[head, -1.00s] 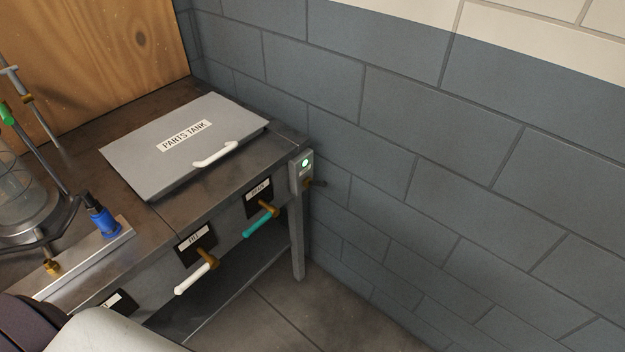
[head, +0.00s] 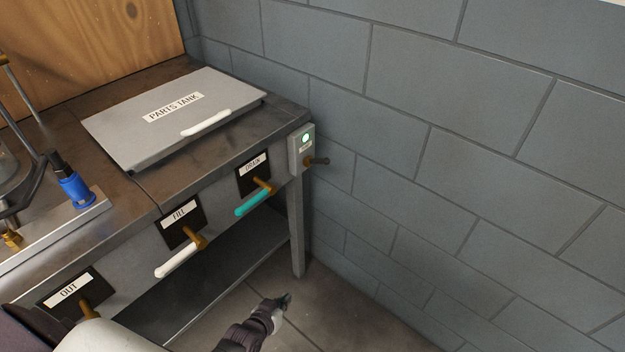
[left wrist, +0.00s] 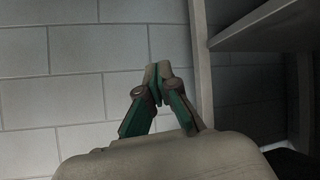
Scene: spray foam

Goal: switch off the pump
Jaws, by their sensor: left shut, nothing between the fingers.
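The pump switch box (head: 302,149) is a small grey box at the right front corner of the bench. The switch does not show in the left wrist view. My right gripper is not in view.
The bench front carries OUT, FILL (head: 180,259) and DRAIN (head: 254,202) valve handles. The parts tank lid (head: 160,125) is shut on top. A grey block wall (head: 470,170) stands close to the right of the switch; open floor lies below.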

